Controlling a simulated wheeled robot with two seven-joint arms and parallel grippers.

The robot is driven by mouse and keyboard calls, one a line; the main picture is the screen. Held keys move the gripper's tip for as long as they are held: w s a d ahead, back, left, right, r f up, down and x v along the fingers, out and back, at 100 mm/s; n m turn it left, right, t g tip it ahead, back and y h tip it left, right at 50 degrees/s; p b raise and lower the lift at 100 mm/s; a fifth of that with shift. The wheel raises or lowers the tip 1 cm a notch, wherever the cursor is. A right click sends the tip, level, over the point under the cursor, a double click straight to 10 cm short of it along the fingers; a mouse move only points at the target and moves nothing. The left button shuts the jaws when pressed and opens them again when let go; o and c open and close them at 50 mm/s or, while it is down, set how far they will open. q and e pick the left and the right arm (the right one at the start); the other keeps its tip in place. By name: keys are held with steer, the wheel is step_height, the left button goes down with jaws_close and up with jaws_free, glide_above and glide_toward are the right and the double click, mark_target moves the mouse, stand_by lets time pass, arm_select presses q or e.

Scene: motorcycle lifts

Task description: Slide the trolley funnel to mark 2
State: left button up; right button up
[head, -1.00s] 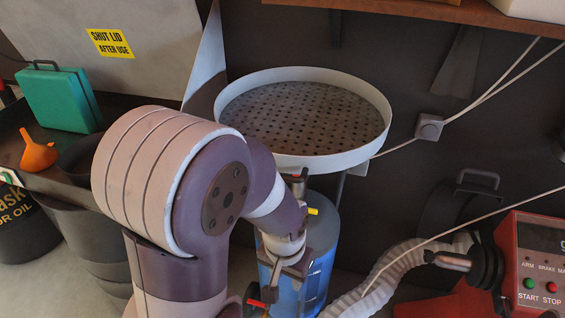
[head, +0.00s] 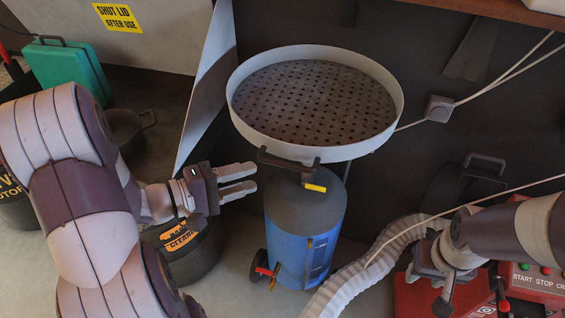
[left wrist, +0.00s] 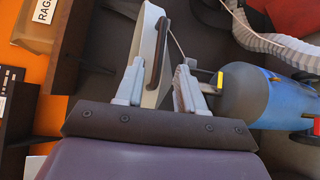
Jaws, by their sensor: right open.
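The trolley funnel is a wide round pan with a pale rim (head: 316,150) and a perforated dark plate, above a blue wheeled tank (head: 300,235). A dark handle (head: 285,160) sticks out below its front rim. A yellow tag (head: 315,187) sits near the tank's top. My left gripper (head: 240,182) is open and empty, left of the tank and below the handle, its fingers pointing right. In the left wrist view the handle (left wrist: 158,55) appears beyond the gap between the fingers. My right gripper (head: 428,290) is open at lower right. I cannot read any numbered mark.
A ribbed pale hose (head: 375,262) and a red machine (head: 540,280) with buttons lie to the right. A thin cable crosses there. A dark bucket (head: 190,250) stands left of the tank, and a green case (head: 65,70) is at far left. A shelf (head: 480,8) overhangs the top right.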

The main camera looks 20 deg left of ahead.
mark_target(284, 167)
arm_select(q)
steer(key=x, duration=1)
steer(key=shift+w+f, duration=0.1)
steer(key=shift+w, duration=0.1)
jaws_close()
step_height(284, 167, up, 7)
steer(key=p, duration=0.9)
steer(key=shift+f, duration=0.35)
